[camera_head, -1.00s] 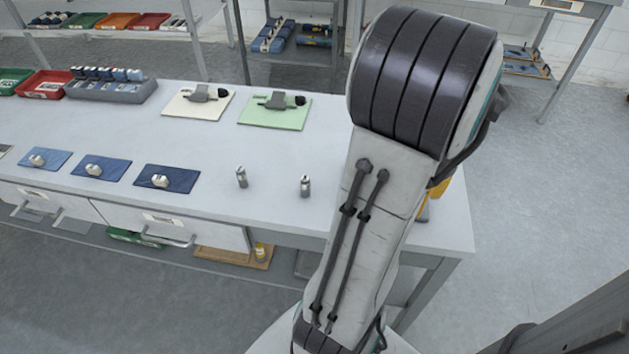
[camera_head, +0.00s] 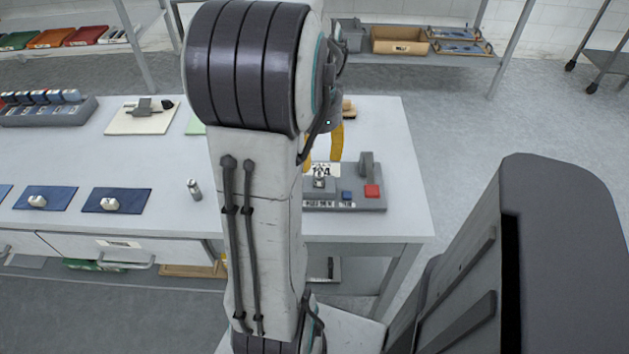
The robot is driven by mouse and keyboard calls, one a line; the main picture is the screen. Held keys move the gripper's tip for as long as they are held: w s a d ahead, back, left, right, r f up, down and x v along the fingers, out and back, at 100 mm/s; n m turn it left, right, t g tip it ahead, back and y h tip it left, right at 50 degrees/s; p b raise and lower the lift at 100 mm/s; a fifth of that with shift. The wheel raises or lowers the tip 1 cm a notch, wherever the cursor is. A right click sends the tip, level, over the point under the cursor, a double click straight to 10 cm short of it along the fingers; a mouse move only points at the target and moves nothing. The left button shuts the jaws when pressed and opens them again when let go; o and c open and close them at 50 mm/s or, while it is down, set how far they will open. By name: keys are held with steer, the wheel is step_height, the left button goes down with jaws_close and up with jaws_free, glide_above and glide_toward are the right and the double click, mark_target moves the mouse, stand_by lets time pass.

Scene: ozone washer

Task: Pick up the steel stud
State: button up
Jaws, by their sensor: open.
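A small steel cylinder (camera_head: 194,189) stands upright on the white table, left of my arm. A small metal piece (camera_head: 319,181) sits on the grey fixture (camera_head: 372,203) at the table's right; I cannot tell which of these is the steel stud. My gripper (camera_head: 323,157), with yellow fingers, is partly hidden behind my arm. It is open, over the back left part of the fixture in the picture, close to the metal piece. Whether it touches anything cannot be told.
Blue mats (camera_head: 130,207) with metal parts and a cream board (camera_head: 120,126) lie left. The table's front right corner is bare. My arm blocks the table's middle.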

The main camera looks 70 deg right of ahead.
mark_target(319, 174)
steer(key=shift+a+f+m, duration=0.15)
steer(key=shift+m, duration=0.95)
steer(key=shift+s+f+b, duration=0.2)
steer(key=shift+f+b, duration=0.2)
steer(key=shift+f, duration=1.4)
steer(key=shift+s+f+b, duration=0.15)
steer(key=shift+f+b, duration=0.2)
steer(key=shift+f, duration=1.4)
steer(key=shift+c, duration=0.3)
jaws_close()
